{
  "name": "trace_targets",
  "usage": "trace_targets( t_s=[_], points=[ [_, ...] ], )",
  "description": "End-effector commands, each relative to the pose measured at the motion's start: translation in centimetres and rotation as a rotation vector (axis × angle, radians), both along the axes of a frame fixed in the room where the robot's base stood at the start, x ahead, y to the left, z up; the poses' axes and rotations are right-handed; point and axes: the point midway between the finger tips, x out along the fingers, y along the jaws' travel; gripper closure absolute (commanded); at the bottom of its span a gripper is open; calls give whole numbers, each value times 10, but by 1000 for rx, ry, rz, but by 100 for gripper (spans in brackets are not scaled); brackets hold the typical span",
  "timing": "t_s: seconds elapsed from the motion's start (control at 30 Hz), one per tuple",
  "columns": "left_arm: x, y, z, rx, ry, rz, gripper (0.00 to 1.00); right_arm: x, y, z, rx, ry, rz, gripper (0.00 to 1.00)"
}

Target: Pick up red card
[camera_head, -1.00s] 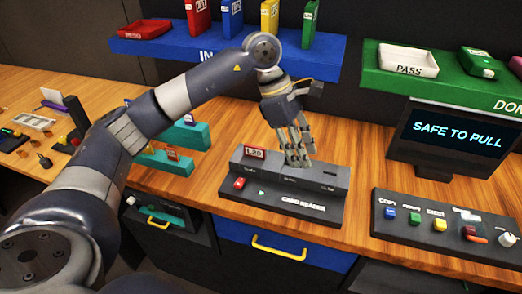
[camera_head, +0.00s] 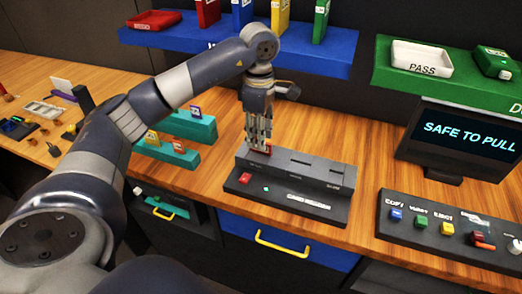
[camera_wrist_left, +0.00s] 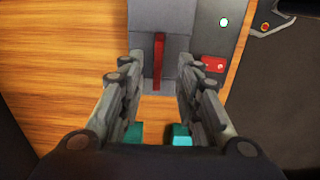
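The red card (camera_wrist_left: 159,60) stands on edge in the left slot of the dark grey card reader (camera_head: 305,183). In the head view only a bit of the red card (camera_head: 268,149) shows beside my fingers. My left gripper (camera_head: 259,146) points down over that end of the reader. In the left wrist view the fingers of my left gripper (camera_wrist_left: 160,62) are open, one on each side of the card, with gaps between. My right gripper is not in view.
Teal racks (camera_head: 175,152) with small cards stand left of the reader. A button panel (camera_head: 450,230) and a screen (camera_head: 460,138) reading "SAFE TO PULL" are at the right. A blue shelf (camera_head: 300,55) and a green shelf (camera_head: 440,80) are behind.

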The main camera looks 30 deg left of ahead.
Motion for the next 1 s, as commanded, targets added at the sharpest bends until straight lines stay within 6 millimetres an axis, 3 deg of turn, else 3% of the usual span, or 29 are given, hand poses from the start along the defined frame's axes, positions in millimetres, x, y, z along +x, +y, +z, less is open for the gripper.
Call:
trace_targets(
  t_s=[0.07,0.23,0.5,0.63,1.0],
  points=[
    [2,-3,-10,-1,6,-1,69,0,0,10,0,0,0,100],
    [2,-3,-31,-1,3,-1,69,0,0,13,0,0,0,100],
    [3,-2,-35,0,0,-1,69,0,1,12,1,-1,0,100],
    [3,-2,-35,-1,1,-1,98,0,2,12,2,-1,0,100],
    [3,-3,-34,-1,0,-1,100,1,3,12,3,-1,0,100]
  ],
)
